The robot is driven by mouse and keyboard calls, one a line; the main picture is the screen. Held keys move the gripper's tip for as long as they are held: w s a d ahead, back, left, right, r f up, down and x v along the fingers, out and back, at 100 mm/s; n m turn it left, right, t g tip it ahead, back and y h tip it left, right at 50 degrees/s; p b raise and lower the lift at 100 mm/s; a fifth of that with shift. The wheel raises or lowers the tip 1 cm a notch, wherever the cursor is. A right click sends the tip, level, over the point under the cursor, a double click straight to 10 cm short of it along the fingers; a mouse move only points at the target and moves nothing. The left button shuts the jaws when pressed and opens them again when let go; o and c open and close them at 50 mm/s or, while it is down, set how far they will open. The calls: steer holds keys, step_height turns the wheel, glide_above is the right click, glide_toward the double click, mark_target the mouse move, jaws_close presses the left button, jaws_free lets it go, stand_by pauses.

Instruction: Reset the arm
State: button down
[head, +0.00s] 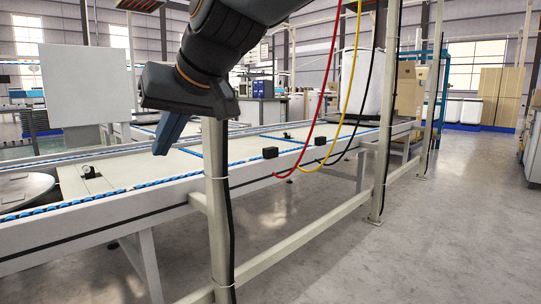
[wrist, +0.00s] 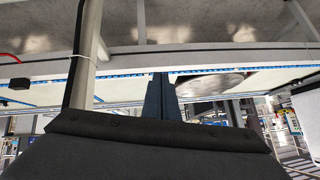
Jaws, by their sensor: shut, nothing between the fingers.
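My gripper (head: 165,143) hangs from my dark arm in the upper middle of the head view, in front of the conveyor. Its blue fingers point down and lie together with nothing between them. In the wrist view my gripper (wrist: 161,88) shows as blue fingers side by side above the dark wrist body. The conveyor (head: 130,205) runs behind and below the fingers, which appear apart from it. The exact gap cannot be told.
A pale upright post (head: 217,200) stands close to my arm. Red (head: 322,110) and yellow (head: 352,75) cables hang to the right. A round metal disc (head: 25,188) lies at the left. A cardboard box (head: 408,92) stands at the back. Open floor (head: 440,230) is at the right.

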steer(key=s+d+f+g+h+p, duration=0.2)
steer(key=s+d+f+g+h, duration=0.1)
steer(key=s+d+f, duration=0.75)
steer(key=s+d+f+g+h+p, duration=0.25)
steer(key=s+d+f, duration=0.55)
steer(key=s+f, duration=0.45)
steer(key=d+r+m+p, duration=0.2)
steer(key=d+r+p, duration=0.4)
steer(key=r+p, duration=0.3)
steer(key=d+r+m+h+p, duration=0.1)
steer(key=d+r+m+p, duration=0.2)
steer(key=d+r+p, duration=0.4)
steer(key=w+d+r+m+p, duration=0.1)
steer(key=d+r+p, duration=0.5)
steer(key=r+p, duration=0.7)
steer(key=m+p, duration=0.1)
steer(key=p, duration=0.7)
steer(key=shift+d+h, duration=0.35)
steer(key=shift+d, duration=0.05)
